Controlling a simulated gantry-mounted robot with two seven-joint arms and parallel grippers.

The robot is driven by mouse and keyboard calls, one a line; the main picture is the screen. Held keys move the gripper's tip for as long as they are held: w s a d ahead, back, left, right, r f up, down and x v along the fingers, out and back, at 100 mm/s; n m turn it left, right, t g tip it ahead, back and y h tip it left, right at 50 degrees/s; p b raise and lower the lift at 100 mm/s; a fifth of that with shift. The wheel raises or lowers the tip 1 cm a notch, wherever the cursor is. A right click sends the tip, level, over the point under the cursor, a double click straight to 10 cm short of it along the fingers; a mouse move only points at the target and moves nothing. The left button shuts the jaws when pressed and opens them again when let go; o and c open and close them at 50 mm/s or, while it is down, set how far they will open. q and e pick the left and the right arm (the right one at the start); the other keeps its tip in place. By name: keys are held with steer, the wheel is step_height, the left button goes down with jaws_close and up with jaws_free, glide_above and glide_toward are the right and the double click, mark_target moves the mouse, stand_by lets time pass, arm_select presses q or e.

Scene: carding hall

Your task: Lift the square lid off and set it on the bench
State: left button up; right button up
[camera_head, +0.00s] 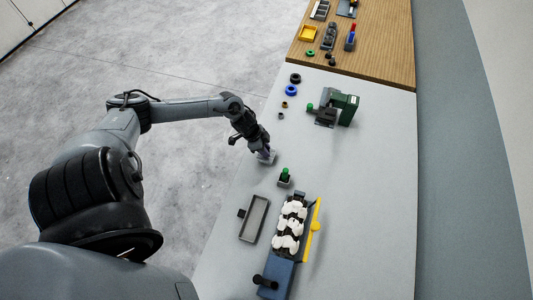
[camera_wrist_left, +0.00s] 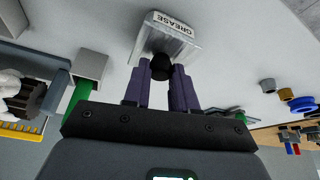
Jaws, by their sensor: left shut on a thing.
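A small pale metal tin (camera_head: 267,158) marked "GREASE" stands near the left edge of the grey bench (camera_head: 375,190). In the left wrist view the tin (camera_wrist_left: 165,42) shows close up with a black knob (camera_wrist_left: 161,67) on its square lid. My left gripper (camera_head: 263,149) reaches down over the tin. Its purple fingers (camera_wrist_left: 162,78) are shut on the knob from both sides. I cannot tell the lid's edge from the tin's body, or whether there is a gap between them. My right gripper is in neither view.
A small grey block with a green top (camera_head: 285,177) stands close by. A grey tray (camera_head: 254,218) and a blue machine (camera_head: 276,279) with white fluff and a yellow lever are nearer. A green machine (camera_head: 345,107) and several rings stand farther off. The bench's right side is clear.

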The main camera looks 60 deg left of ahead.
arm_select(q)
jaws_close()
step_height(320, 180, up, 11)
steer(key=p, duration=0.2)
stand_by(0.4)
stand_by(0.3)
